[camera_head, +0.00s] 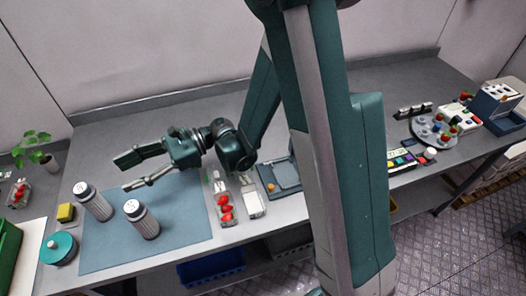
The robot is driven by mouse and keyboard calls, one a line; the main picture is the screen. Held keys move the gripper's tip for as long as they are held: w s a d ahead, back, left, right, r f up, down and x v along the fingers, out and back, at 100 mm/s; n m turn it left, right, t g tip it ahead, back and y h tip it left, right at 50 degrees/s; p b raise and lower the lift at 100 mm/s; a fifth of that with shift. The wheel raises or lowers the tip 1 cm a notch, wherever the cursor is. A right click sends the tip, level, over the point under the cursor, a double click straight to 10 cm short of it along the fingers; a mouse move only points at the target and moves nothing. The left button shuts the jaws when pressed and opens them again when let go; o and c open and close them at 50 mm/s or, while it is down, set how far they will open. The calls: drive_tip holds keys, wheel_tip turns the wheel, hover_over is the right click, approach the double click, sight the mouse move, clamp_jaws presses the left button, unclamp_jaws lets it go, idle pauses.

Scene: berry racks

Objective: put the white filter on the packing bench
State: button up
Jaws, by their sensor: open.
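I cannot tell which one is the white filter. My gripper (120,174) is open and empty, with its fingers spread and pointing left. In the picture it appears above and behind the two cylinders, apart from both. The bench (170,115) runs across the view; my arm hides part of its middle.
A potted plant (47,160) is far left. The bench behind my gripper is clear.

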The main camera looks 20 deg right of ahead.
drive_tip(key=s+d+r+n+t+h, duration=0.2)
drive_tip(key=s+d+n+t+h, duration=0.1)
drive_tip(key=d, duration=1.1)
drive_tip(key=s+d+r+n+t+h, duration=0.2)
drive_tip(key=s+d+n+t+h, duration=0.2)
drive_tip(key=d, duration=1)
drive_tip(key=s+d+r+n+t+h, duration=0.2)
drive_tip(key=s+d+n+h, duration=0.3)
drive_tip(key=d, duration=0.9)
drive_tip(key=n+t+h, duration=0.1)
drive_tip(key=n+h, duration=0.1)
drive_tip(key=h, duration=0.2)
drive_tip(key=shift+d+n+h, duration=0.3)
drive_tip(key=shift+d+n, duration=0.1)
